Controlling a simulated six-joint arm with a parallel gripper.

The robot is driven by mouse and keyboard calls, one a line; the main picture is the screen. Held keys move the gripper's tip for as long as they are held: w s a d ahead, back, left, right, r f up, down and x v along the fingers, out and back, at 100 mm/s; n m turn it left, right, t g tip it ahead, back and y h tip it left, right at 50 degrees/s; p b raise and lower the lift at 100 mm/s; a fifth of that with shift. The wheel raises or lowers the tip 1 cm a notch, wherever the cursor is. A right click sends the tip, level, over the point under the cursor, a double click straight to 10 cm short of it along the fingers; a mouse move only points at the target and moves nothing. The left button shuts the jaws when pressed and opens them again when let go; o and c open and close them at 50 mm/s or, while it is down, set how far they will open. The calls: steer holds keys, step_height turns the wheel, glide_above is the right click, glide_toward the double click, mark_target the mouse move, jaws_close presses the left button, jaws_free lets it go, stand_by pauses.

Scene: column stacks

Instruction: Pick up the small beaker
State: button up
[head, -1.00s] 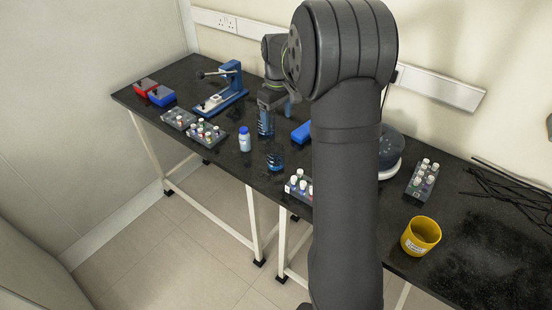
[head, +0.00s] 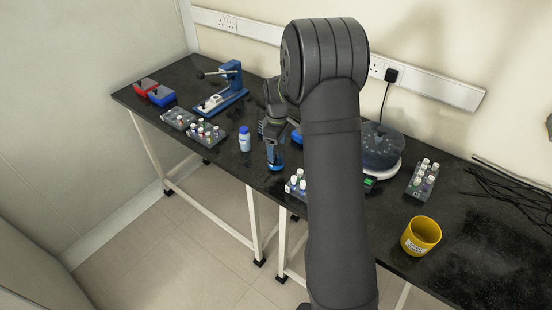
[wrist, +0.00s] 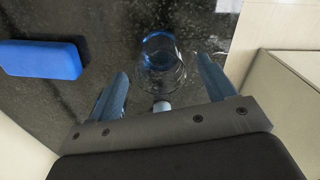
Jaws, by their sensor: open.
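The small beaker (wrist: 163,55) is clear glass with a blue tint at one end. In the wrist view it lies ahead of and between the two blue fingers of my gripper (wrist: 163,72), which are spread apart. In the head view my gripper (head: 272,148) points down at the beaker (head: 277,165) on the black bench, and the fingers partly hide it. Whether a finger touches the glass cannot be told.
A blue block (wrist: 40,59) lies to the left in the wrist view. The bench's front edge is near the beaker.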

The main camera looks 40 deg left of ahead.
mark_target(276, 153)
steer(key=shift+a+f, duration=0.15)
steer(key=shift+f, duration=1.3)
steer(key=shift+a+f, duration=0.15)
steer(key=shift+f, duration=1.3)
steer(key=c, duration=1.1)
steer(key=shift+r, duration=0.1)
steer(key=shift+r, duration=0.9)
steer(key=r, duration=0.2)
steer(key=shift+w+d+r, duration=0.15)
steer(key=shift+d+r, duration=0.15)
steer(key=shift+d, duration=0.05)
steer(key=shift+w+d+r, duration=0.45)
steer(key=shift+d+r, duration=0.6)
steer(key=shift+d, duration=0.7)
steer(key=shift+w+d+r, duration=0.45)
steer(key=shift+d+r, duration=0.65)
steer(key=shift+d, duration=0.65)
steer(key=shift+w+d+r, duration=0.45)
steer(key=shift+d+r, duration=0.6)
steer(key=shift+d, duration=0.7)
